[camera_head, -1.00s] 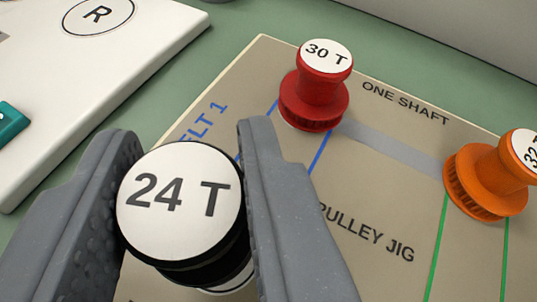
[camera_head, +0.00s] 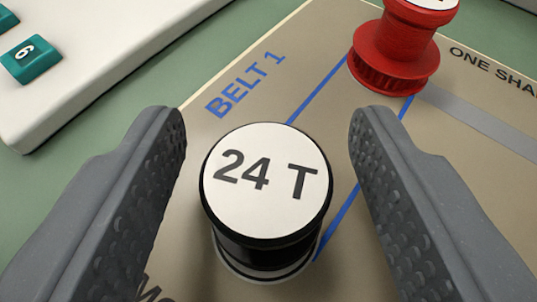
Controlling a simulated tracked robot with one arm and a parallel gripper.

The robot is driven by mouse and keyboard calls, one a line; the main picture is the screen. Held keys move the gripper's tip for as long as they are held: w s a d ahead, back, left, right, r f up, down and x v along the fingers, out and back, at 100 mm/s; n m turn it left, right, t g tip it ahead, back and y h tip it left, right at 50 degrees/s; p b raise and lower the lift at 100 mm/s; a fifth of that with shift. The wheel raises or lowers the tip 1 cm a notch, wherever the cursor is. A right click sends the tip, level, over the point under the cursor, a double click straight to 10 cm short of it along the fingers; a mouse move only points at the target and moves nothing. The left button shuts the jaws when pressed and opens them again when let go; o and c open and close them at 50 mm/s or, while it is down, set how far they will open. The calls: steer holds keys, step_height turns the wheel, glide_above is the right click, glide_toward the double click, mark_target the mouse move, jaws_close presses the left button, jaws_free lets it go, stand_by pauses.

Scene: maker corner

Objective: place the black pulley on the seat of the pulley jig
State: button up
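The black pulley (camera_head: 265,235) with a white "24 T" top stands upright on the pulley jig (camera_head: 330,80), at the near end of the blue BELT 1 lines. A pale ring shows around its base; the seat under it is mostly hidden by the pulley. My gripper (camera_head: 268,125) is open around the pulley, with one finger on each side and a clear gap to both. The red pulley (camera_head: 397,55) stands on the jig at the far end of the blue lines.
A white board (camera_head: 95,60) with a teal block marked 6 (camera_head: 31,59) lies at the upper left. Green table surface (camera_head: 185,75) shows between it and the jig. The red pulley is beyond my right finger.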

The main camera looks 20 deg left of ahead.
steer(key=p+v, duration=0.2)
steer(key=v, duration=1)
steer(key=shift+d+r, duration=0.1)
steer(key=w+d+r+t+h, duration=0.1)
steer(key=w+r+h, duration=0.25)
steer(key=r, duration=0.75)
steer(key=w+r+t+h, duration=0.1)
steer(key=w+r+h, duration=0.3)
steer(key=r, duration=0.6)
steer(key=s+a+r+m+t+h, duration=0.1)
steer(key=a+r, duration=0.1)
steer(key=r, duration=0.6)
steer(key=a+r+m+h, duration=0.1)
steer(key=a+r+m, duration=0.15)
steer(key=r, duration=0.55)
steer(key=s+a+r+y, duration=0.4)
steer(key=s+a+r, duration=1.4)
steer(key=a, duration=0.2)
steer(key=shift+a+m+y, duration=0.35)
steer(key=shift+a, duration=0.05)
